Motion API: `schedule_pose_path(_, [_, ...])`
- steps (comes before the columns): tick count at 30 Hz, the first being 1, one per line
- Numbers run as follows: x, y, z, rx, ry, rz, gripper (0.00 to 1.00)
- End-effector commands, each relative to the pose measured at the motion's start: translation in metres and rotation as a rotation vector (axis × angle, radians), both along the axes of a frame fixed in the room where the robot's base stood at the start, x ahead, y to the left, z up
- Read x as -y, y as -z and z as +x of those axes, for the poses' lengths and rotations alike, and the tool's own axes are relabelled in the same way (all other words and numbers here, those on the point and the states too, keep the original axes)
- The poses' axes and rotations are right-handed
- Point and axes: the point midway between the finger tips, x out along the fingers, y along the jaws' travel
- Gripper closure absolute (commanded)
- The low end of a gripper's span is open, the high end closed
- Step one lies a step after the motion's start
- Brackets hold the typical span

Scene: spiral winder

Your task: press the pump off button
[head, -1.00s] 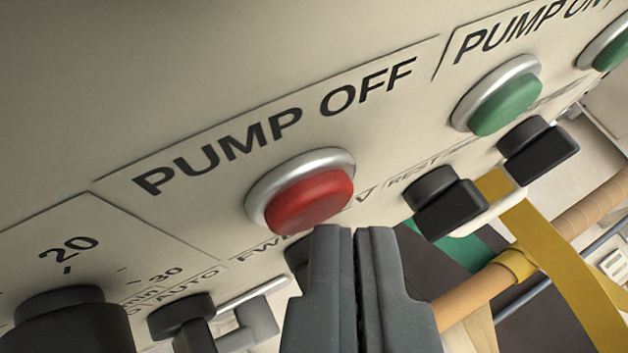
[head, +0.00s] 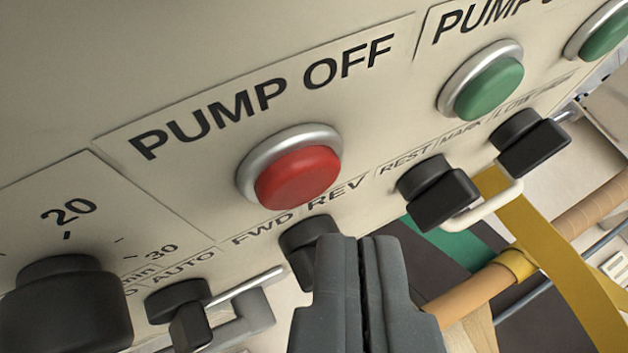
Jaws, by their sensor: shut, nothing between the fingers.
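The pump off button (head: 297,179) is a round red button in a silver ring, under the words PUMP OFF on a cream panel (head: 190,85). My gripper (head: 362,245) is shut and empty, its fingertips below and to the right of the red button in the picture. A clear gap shows between the fingertips and the red button. The fingers hide part of the black FWD/REV switch (head: 304,245). Whether the fingers touch that switch or the panel cannot be told.
A green button (head: 488,88) under PUMP ON sits to the right, with another green button (head: 604,32) beyond. Black switches (head: 438,190) and (head: 532,140) stick out below. A black dial (head: 65,305) and AUTO switch (head: 180,305) are lower left. A yellow strap (head: 545,240) hangs at right.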

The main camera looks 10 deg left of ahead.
Motion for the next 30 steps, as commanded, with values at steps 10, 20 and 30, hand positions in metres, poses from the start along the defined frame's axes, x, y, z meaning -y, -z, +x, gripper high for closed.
schedule_pose_path(10, [0.004,0.000,-0.006,0.001,0.001,0.001,1.00])
schedule_pose_path(20, [0.020,0.001,-0.029,0.001,0.001,0.000,1.00])
schedule_pose_path(30, [0.027,-0.001,-0.042,0.001,-0.001,-0.001,1.00])
